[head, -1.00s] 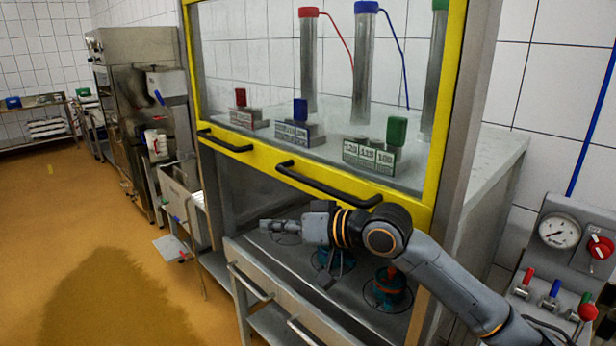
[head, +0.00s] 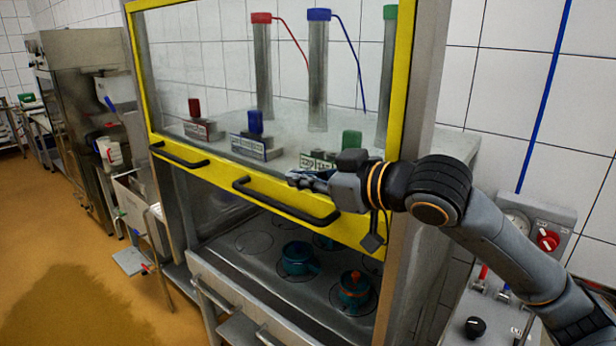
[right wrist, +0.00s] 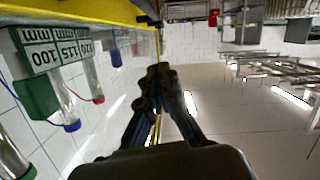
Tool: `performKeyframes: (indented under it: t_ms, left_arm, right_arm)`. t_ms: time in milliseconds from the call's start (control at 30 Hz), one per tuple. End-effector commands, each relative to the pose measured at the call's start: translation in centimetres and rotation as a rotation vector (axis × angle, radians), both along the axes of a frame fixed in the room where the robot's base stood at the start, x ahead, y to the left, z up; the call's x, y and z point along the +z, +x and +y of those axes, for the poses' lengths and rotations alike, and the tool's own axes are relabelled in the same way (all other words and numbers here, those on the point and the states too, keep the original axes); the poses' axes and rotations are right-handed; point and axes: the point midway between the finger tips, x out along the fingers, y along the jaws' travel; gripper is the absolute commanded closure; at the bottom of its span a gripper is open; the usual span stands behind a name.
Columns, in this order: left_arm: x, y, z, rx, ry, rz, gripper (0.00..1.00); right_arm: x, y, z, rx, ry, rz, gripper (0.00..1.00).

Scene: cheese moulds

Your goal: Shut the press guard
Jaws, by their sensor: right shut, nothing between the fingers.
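The press guard is a clear pane in a yellow frame (head: 222,188) with two black handles along its lower bar. The long handle (head: 285,202) is at the middle right and the short handle (head: 178,155) at the left. The guard's lower bar stands above the press bed, leaving a gap beneath it. My right gripper (head: 298,178) is shut and empty, in front of the pane just above the long handle. In the right wrist view its fingers (right wrist: 160,78) are together beside the yellow frame (right wrist: 90,12). My left gripper is not in view.
Blue-green moulds (head: 298,258) stand on the press bed (head: 240,262) under the guard. Red, blue and green-topped cylinders (head: 318,75) are behind the pane. A control box with a red knob (head: 547,240) is at the right. The floor at the left is open.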

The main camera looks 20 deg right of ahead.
Motion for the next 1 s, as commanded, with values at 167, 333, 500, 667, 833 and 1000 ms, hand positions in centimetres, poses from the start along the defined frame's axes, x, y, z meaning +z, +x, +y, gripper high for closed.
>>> performKeyframes:
  t_ms: [167, 333, 500, 667, 833, 1000]
  left_arm:
    - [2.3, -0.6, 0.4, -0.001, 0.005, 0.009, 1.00]
    - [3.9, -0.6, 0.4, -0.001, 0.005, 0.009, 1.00]
    - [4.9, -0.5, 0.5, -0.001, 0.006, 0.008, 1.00]
    - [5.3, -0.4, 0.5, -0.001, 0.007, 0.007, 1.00]
    - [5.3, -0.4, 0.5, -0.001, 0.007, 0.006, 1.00]
    - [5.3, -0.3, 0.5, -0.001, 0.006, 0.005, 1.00]
  right_arm:
    - [-0.4, 3.2, 2.2, 0.002, 0.005, 0.006, 1.00]
    - [-1.3, 6.1, 4.1, 0.000, 0.003, 0.005, 1.00]
    - [-4.1, 6.4, 3.6, -0.001, 0.001, 0.008, 1.00]
    - [-5.4, 6.6, 3.4, 0.000, 0.001, 0.003, 1.00]
    - [-5.7, 6.6, 3.3, 0.000, 0.002, 0.001, 1.00]
    - [-5.7, 6.6, 3.3, 0.000, 0.002, 0.001, 1.00]
